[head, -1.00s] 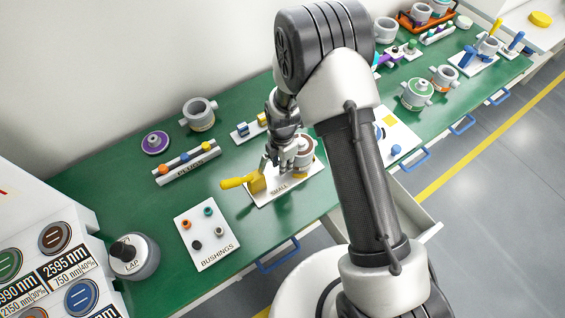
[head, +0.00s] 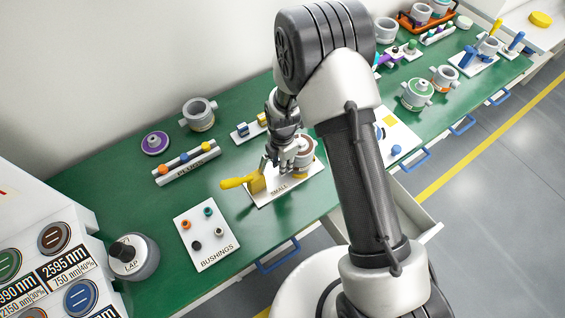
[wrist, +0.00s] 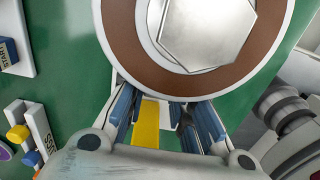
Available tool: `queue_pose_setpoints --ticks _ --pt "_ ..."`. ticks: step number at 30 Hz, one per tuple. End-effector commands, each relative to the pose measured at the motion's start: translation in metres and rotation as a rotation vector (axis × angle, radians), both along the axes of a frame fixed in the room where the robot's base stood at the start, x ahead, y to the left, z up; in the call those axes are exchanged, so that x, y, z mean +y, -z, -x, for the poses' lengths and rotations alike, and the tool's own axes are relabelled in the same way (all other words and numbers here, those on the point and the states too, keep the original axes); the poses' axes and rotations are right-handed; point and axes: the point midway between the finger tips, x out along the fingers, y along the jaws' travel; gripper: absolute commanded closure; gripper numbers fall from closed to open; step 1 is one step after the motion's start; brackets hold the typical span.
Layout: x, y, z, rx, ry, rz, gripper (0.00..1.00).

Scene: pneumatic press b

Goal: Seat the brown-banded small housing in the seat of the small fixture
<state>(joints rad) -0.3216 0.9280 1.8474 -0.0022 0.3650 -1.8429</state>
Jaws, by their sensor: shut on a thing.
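The brown-banded small housing (head: 306,148) is grey with a brown ring on top. In the wrist view its brown ring (wrist: 120,45) surrounds a bright hexagonal centre. My gripper (head: 287,158) is shut on the housing's near left side, and its blue-padded fingers (wrist: 166,118) reach to the rim in the wrist view. The small fixture (head: 278,194) is a white plate marked SMALL, with a yellow clamp and handle (head: 238,183) at its left. The housing stands upright at the yellow seat, largely hidden by my fingers. I cannot tell whether it is fully down.
The bushings board (head: 210,240) lies to the front left and the plugs rack (head: 187,164) to the left. A grey housing (head: 199,114) and a purple-ringed part (head: 155,143) stand behind. A white board (head: 398,132) lies right of my arm. Green bench shows between them.

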Motion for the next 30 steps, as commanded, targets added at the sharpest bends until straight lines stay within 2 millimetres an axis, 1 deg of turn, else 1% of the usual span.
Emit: queue_pose_setpoints --ticks 10,11,12,21,30 --pt "0.0002 0.0034 -0.0006 -0.001 0.0 -0.001 1.0" --pt "0.0002 0.0028 -0.0006 -0.001 0.0 -0.001 0.76" --pt "0.0001 0.0026 -0.0004 -0.001 0.0 -0.001 0.73" --pt "-0.0001 0.0034 0.0004 0.001 0.0 0.001 0.54" --pt "-0.0003 0.0033 0.0017 0.004 0.0 0.001 0.54"
